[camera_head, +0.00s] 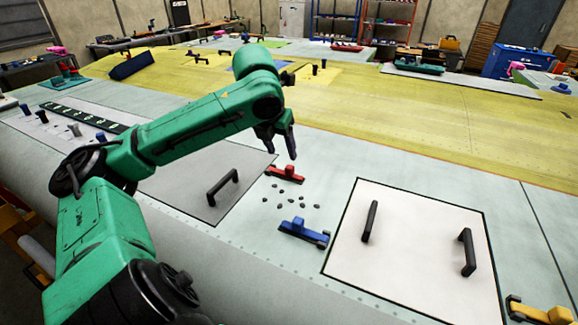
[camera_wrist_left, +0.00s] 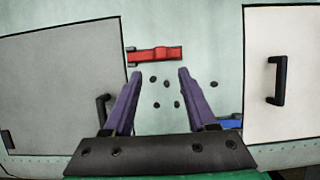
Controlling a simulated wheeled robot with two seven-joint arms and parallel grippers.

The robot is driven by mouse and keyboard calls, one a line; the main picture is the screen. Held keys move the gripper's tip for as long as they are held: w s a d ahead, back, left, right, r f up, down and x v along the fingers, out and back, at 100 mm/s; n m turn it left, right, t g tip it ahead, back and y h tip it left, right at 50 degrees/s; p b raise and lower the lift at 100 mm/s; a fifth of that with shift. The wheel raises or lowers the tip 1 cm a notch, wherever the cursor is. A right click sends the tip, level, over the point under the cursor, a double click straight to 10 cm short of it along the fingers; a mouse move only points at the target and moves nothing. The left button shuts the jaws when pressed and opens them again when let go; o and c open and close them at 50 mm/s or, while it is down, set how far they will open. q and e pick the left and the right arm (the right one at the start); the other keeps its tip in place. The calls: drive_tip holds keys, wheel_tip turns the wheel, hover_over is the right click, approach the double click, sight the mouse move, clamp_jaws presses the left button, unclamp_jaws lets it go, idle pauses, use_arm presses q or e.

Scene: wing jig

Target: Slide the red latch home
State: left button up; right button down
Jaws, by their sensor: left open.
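The red latch (camera_head: 286,174) lies on the pale green wing skin at the right edge of a grey panel. In the left wrist view the red latch (camera_wrist_left: 155,54) sits above the fingertips, towards the left, with its left end by the grey panel's edge. My left gripper (camera_head: 281,143) is above the latch in the head view, its fingers pointing down, apart and empty. In the left wrist view my gripper's fingers (camera_wrist_left: 156,74) are spread with only wing skin and dark pebble-like bits between them. My right gripper is out of view.
The grey panel (camera_head: 190,185) has a black handle (camera_head: 222,187). A blue latch (camera_head: 303,232) lies nearer, beside a white panel (camera_head: 415,260) with two raised black handles. Several small dark bits (camera_head: 287,195) lie between the latches. Yellow wing skin (camera_head: 420,125) extends behind.

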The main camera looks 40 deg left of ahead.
sight(289, 167)
use_arm(q)
drive_tip(key=x, duration=0.4)
drive_tip(key=w+p+x, duration=0.1)
drive_tip(key=x, duration=0.3)
drive_tip(key=shift+r, duration=0.15)
drive_tip(key=shift+s, duration=0.1)
drive_tip(key=shift+s+f, duration=0.1)
drive_tip(key=shift+f, duration=0.1)
drive_tip(key=shift+c, duration=0.9)
clamp_jaws()
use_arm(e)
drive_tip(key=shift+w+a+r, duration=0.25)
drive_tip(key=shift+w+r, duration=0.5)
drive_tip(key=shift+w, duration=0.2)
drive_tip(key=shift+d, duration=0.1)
